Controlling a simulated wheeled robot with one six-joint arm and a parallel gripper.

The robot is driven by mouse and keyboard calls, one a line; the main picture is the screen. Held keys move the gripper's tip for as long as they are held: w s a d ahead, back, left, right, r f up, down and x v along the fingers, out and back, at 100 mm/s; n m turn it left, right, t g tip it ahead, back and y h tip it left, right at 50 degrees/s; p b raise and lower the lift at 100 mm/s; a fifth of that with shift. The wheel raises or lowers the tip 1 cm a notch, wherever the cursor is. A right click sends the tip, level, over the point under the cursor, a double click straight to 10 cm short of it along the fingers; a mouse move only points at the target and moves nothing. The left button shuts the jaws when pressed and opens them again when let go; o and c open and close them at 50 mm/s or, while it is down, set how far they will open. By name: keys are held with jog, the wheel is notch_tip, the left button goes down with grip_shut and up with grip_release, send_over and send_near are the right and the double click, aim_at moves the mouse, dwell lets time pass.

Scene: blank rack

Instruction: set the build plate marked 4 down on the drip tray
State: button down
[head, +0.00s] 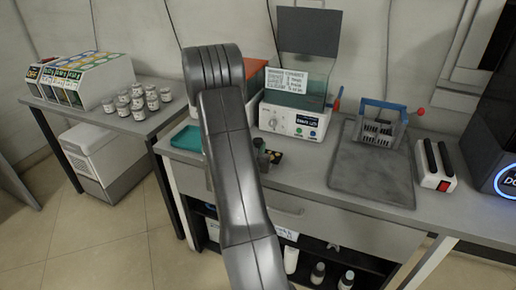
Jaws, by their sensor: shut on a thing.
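My gripper (264,153) shows only in part beside my forearm, low over the front of the bench. It is shut on a small dark piece (274,157) with a few light and coloured spots. I cannot read a 4 on it, so I cannot confirm that it is the build plate. A shallow teal tray (184,138) lies on the bench left of my arm, its right part hidden by the arm. A flat dark grey tray or mat (372,175) lies farther right. Neither is labelled as the drip tray.
A blue-handled rack (382,125) stands at the back of the grey mat. A white machine (294,118) with a raised lid stands behind my gripper. A black-slotted white block (435,168) is at right. Small jars (138,101) stand on the left table.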

jog(key=shift+f, duration=0.15)
jog(key=c, duration=1.3)
grip_release()
